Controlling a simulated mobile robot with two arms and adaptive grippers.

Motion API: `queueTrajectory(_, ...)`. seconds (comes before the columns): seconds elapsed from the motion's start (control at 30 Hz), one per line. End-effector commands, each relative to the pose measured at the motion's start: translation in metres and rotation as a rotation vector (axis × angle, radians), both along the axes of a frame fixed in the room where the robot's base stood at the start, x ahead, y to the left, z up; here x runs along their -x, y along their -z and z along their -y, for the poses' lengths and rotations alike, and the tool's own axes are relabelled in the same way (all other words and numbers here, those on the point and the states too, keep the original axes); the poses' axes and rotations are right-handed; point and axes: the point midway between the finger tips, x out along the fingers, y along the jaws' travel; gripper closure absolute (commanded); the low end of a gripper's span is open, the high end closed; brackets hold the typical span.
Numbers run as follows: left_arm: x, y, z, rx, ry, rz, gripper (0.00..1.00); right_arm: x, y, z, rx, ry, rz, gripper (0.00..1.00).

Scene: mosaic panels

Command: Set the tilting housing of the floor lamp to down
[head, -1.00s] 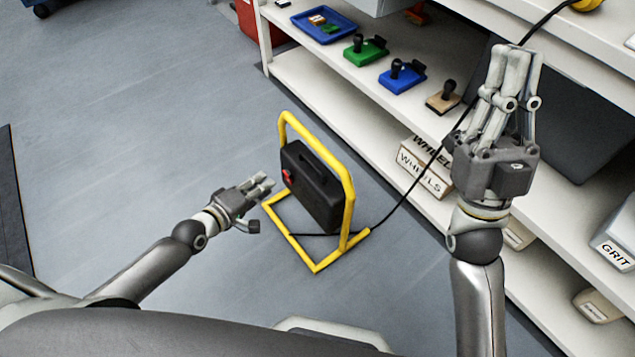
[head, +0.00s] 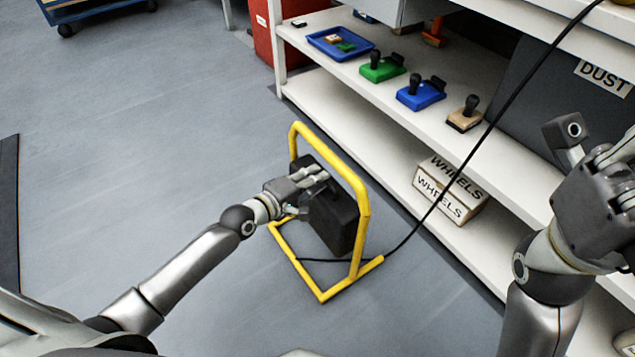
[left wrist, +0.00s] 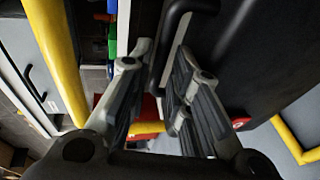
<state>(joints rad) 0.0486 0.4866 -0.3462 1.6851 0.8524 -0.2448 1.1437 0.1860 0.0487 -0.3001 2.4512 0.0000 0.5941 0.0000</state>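The floor lamp has a yellow tube frame (head: 361,215) and a black housing (head: 335,222) hung inside it. The housing looks tilted in the head view. My left gripper (head: 318,176) is at the housing's upper left and covers part of it. In the left wrist view, the black handle (left wrist: 168,45) of the housing shows near the fingertips, between the two sides of the open gripper (left wrist: 155,75). I cannot tell whether they touch it. A small red part (left wrist: 240,123) sits at the housing's edge. My right gripper (head: 592,150) is raised at the right, fingers apart, partly cut off.
A white shelf unit (head: 400,165) stands close behind the lamp, with a blue tray (head: 318,48), stamp-like tools and a WHEELS box (head: 447,195). A black cable (head: 440,200) runs from the lamp up past the shelves.

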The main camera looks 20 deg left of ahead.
Motion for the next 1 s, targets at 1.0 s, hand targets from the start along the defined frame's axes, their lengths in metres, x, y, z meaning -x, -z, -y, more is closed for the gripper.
queueTrajectory(1.0,-0.0117,0.0006,0.0060,-0.005,0.000,-0.008,1.00,0.0037,-0.0090,-0.0005,0.000,0.000,0.024,1.00)
